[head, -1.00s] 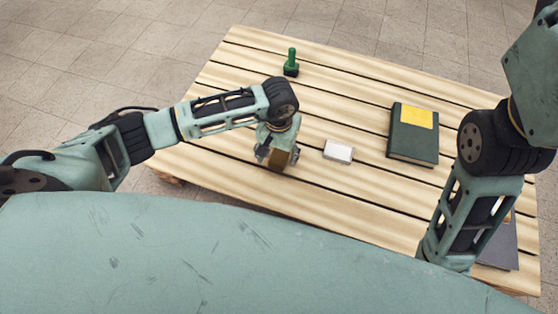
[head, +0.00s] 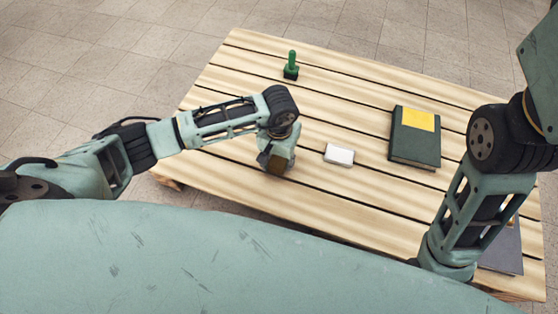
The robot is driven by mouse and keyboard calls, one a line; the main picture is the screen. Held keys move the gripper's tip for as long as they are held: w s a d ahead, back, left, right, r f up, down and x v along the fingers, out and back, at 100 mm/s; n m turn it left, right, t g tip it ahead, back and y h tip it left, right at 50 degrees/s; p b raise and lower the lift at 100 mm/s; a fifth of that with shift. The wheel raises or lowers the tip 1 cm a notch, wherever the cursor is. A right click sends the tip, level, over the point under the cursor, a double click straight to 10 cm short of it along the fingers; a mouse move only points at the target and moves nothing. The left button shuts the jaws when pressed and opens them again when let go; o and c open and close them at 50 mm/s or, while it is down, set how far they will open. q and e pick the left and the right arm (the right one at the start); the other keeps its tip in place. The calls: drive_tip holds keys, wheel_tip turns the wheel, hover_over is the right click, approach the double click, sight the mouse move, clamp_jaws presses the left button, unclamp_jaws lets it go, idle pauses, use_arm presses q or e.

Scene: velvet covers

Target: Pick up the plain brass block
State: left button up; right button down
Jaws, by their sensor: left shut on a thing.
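The brass block (head: 275,166) is a small brownish block at the near left part of the slatted table in the head view. My left gripper (head: 276,160) is above it, pointing down, and is shut on it. The gripper and wrist cover the block's upper part. I cannot tell for sure whether the block's underside touches the slats. My right arm comes down on the right side, and its gripper is out of sight.
A white block (head: 339,154) lies just right of my left gripper. A green-handled stamp (head: 291,66) stands farther back. A dark green book (head: 414,146) with a yellow patch lies to the right. A grey flat thing (head: 505,252) lies partly behind my right arm.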

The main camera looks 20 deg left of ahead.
use_arm(q)
clamp_jaws()
drive_tip(key=shift+w+r, duration=0.1)
drive_tip(key=shift+r, duration=0.05)
